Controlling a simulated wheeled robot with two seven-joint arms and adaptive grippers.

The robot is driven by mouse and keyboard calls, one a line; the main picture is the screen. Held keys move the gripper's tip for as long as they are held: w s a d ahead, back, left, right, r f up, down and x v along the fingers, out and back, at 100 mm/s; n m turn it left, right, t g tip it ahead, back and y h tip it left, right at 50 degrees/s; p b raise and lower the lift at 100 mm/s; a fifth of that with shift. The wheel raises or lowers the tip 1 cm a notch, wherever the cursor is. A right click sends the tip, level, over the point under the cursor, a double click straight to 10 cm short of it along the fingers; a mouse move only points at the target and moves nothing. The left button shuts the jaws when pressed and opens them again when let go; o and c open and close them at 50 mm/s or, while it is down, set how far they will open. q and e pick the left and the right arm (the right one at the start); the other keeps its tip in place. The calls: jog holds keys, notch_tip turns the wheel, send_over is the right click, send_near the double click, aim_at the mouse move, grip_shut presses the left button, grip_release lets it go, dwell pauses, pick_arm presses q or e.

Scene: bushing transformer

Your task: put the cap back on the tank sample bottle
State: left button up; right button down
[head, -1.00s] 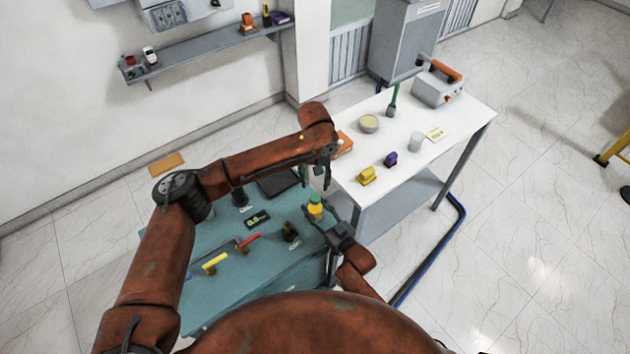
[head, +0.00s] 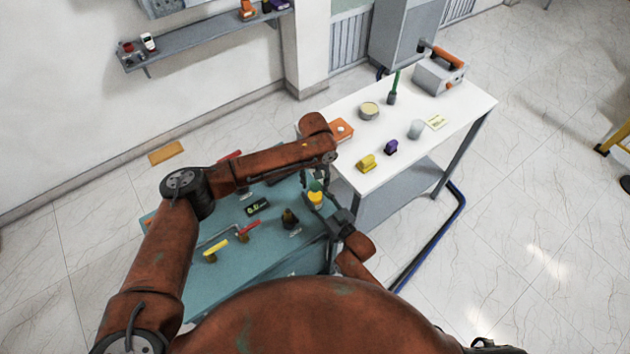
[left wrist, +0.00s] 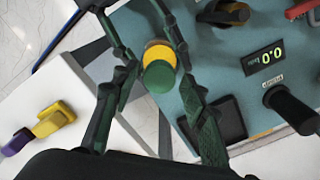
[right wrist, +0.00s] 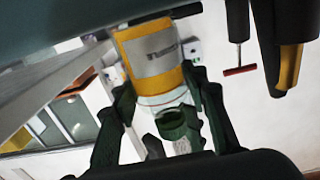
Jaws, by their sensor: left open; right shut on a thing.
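The tank sample bottle (right wrist: 153,55), with a yellow label and clear end, is between the fingers of my right gripper (right wrist: 163,92), which is shut on it. In the head view the bottle (head: 315,198) is over the teal bench's right side. The green cap (left wrist: 160,76) lies over the bottle's yellow body (left wrist: 159,54) in the left wrist view. The right wrist view shows a green ring-like part (right wrist: 172,123) at the bottle's clear end; I cannot tell whether it is seated. My left gripper (left wrist: 155,82) is open, its fingers on both sides of the cap, apart from it.
The teal bench (head: 215,285) carries a yellow-handled tool (head: 215,250), a red-handled one (head: 247,232) and a digital display (head: 257,206). The white table (head: 440,150) to the right holds a yellow block (head: 367,162), a purple block (head: 391,147) and a clear cup (head: 416,129).

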pick_arm(q)
jog(key=shift+c, duration=0.3)
grip_shut()
jog(key=m, duration=1.8)
jog(key=shift+o, duration=1.1)
grip_release()
